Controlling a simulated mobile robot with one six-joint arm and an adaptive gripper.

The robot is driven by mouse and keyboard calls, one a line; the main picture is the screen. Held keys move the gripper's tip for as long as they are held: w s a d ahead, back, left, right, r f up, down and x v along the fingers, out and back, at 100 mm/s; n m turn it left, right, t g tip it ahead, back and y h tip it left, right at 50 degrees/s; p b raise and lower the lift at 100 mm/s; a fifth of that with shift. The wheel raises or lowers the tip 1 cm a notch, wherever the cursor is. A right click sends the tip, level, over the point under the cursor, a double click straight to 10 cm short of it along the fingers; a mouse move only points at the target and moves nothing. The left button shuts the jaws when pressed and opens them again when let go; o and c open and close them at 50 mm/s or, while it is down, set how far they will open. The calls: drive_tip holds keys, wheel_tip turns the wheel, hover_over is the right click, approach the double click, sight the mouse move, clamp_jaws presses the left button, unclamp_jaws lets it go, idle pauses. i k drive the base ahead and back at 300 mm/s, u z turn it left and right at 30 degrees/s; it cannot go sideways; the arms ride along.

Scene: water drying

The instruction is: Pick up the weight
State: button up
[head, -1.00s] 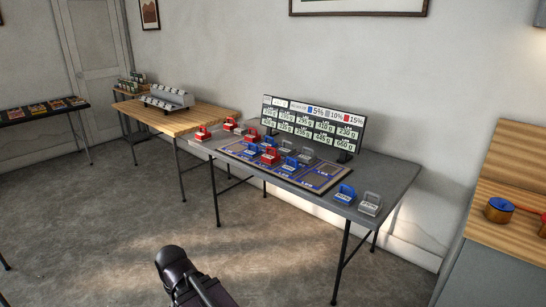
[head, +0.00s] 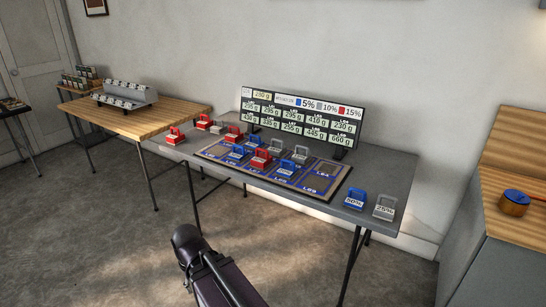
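Several handled weights in red, blue and grey stand on the grey table. A red weight (head: 175,136) and another red one (head: 203,121) are at its left end. A blue weight (head: 355,200) and a grey weight (head: 384,207) stand at the right end. More stand on the marked board, among them a red weight (head: 261,159), a blue weight (head: 287,167) and a grey weight (head: 301,155). Which weight is meant cannot be told. A dark part of my arm rises at the bottom, apart from the table. My gripper's fingers are not visible.
The grey table (head: 330,217) bears a marked board (head: 335,184) and a display panel (head: 300,122) with gram values behind it. A wooden table (head: 150,126) with a grey rack stands left. A wooden counter (head: 510,236) with a round pot (head: 515,203) is right. The floor in front is open.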

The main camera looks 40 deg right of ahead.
sight(262, 162)
drive_tip(key=z, duration=0.65)
drive_tip(key=i, duration=1.05)
drive_tip(key=z, duration=0.45)
